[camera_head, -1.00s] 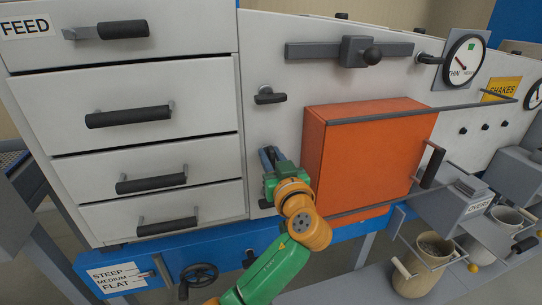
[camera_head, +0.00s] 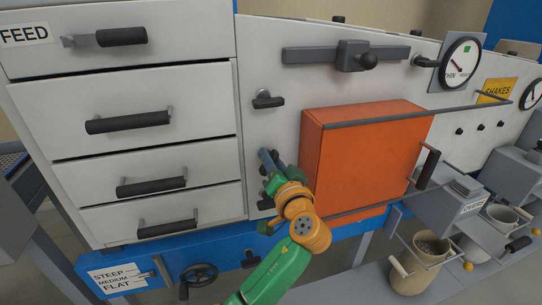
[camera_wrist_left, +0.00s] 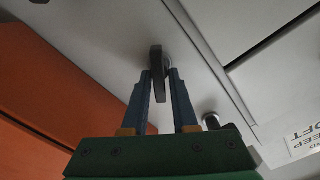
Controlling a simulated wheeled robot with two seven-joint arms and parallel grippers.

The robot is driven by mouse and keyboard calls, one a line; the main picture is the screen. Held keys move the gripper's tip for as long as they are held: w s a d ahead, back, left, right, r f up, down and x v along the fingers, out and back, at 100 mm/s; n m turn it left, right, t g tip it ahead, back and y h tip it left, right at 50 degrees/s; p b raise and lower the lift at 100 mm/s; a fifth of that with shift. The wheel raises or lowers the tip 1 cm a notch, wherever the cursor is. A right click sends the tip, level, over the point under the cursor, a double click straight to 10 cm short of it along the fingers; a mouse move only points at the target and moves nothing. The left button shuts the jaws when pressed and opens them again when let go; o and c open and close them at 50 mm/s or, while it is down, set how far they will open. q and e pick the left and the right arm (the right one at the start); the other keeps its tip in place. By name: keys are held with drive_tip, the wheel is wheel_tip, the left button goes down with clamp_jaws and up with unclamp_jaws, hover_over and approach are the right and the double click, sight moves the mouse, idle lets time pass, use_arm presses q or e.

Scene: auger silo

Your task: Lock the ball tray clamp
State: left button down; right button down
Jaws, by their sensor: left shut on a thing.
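My left gripper (camera_head: 267,158) is at the pale panel, between the drawer stack and the orange box. In the left wrist view its two blue fingers (camera_wrist_left: 161,98) are closed about a dark lever handle (camera_wrist_left: 157,66) that stands out from the panel. In the head view the gripper hides this handle. Another dark latch handle (camera_head: 268,100) is on the panel above the gripper. A dark fitting (camera_head: 266,203) sits below it, partly hidden. Which fitting is the ball tray clamp is not marked. My right gripper is out of view.
The orange box (camera_head: 365,160) juts out just right of my gripper. Drawers with black handles (camera_head: 128,122) stand at left. A sliding bar with a knob (camera_head: 366,61) is above.

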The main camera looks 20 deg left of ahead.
use_arm(q)
drive_tip(key=m+p, duration=0.2)
drive_tip(key=m, duration=0.3)
drive_tip(key=shift+d+f+m, duration=0.1)
drive_tip(key=shift+m, duration=0.2)
drive_tip(key=m+p, duration=0.1)
drive_tip(key=m, duration=0.1)
drive_tip(key=m+p, duration=0.2)
drive_tip(key=shift+w+f+m, duration=0.1)
drive_tip(key=shift+f+m, duration=0.1)
drive_tip(key=shift+m, duration=0.5)
drive_tip(key=c, duration=0.9)
unclamp_jaws()
drive_tip(key=shift+f, duration=0.15)
drive_tip(key=shift+w, duration=0.1)
